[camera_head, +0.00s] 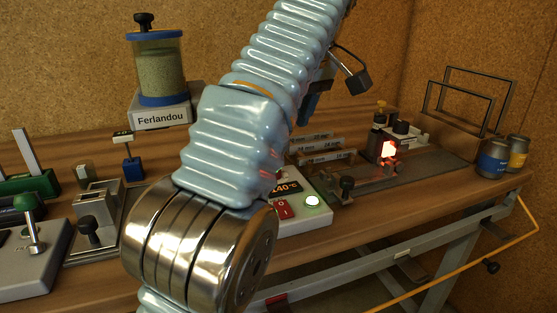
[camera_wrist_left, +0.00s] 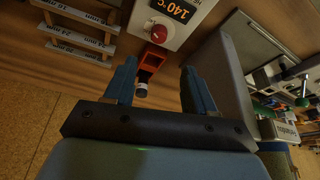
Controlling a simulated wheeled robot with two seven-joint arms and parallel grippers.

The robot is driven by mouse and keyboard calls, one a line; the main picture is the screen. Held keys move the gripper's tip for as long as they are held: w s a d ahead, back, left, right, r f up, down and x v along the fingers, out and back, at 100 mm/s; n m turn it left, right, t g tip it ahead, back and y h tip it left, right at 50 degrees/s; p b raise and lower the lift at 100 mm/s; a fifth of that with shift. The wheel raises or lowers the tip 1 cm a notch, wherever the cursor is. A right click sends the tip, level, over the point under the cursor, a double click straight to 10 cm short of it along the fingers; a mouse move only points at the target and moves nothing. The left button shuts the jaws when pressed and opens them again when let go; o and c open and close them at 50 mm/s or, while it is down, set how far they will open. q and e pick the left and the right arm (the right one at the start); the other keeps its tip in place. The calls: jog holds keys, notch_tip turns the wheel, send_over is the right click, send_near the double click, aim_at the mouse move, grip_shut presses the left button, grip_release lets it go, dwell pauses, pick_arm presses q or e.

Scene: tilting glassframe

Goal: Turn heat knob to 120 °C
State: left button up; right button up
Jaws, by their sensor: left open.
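The heat controller (camera_head: 318,217) is a pale box on the bench, partly hidden behind my left arm. Its display (camera_head: 287,187) reads 140 °C, and it shows again in the left wrist view (camera_wrist_left: 176,8). The round red heat knob (camera_wrist_left: 158,33) with a white mark sits beside the display in the left wrist view; my arm hides it in the head view. My left gripper (camera_wrist_left: 160,66) is open, its two blue fingers apart and short of the knob, not touching it. My right gripper is in neither view.
An orange part with a dark-and-white cylinder (camera_wrist_left: 150,62) lies between the fingertips and the controller in the wrist view. A rack of labelled strips (camera_head: 322,157) stands behind the controller. A glowing heated piece (camera_head: 389,150) is to the right. A granule hopper (camera_head: 160,70) stands at the back left.

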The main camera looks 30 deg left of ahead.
pick_arm(q)
jog(key=b+x, duration=0.1)
jog(key=x, duration=1.1)
jog(key=shift+d, duration=0.1)
grip_shut()
